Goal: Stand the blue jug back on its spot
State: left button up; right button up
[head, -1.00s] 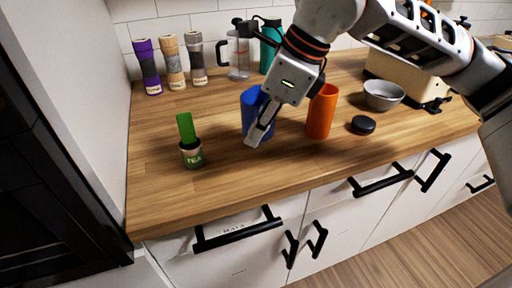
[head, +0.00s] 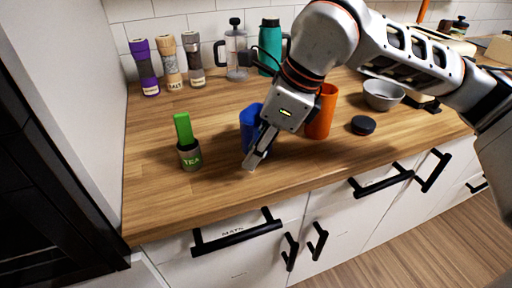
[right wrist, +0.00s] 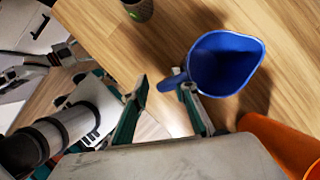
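The blue jug (head: 249,124) stands upright near the front of the wooden counter, left of an orange cup (head: 322,112). In the right wrist view I look down into the open jug (right wrist: 226,66), its handle pointing left toward my fingers. My right gripper (head: 256,160) reaches down in front of the jug and hides part of it.
A tea jar with a green top (head: 188,148) stands left of the jug. A black lid (head: 363,125) and a grey bowl (head: 383,95) are to the right. Grinders, a French press (head: 236,52) and a teal bottle (head: 270,48) line the back. The counter's front left is clear.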

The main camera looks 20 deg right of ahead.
pick_arm(q)
jog(key=shift+s+f, duration=0.1)
pick_arm(e)
jog(key=shift+r, duration=0.15)
jog(key=shift+d+r, duration=0.1)
jog(key=shift+r, duration=0.25)
pick_arm(q)
jog(key=shift+s+a+r+p, duration=0.1)
jog(key=shift+s+r+p, duration=0.2)
jog(key=shift+p, duration=0.8)
pick_arm(e)
jog(key=v, duration=1.1)
jog(key=shift+s+r, duration=0.1)
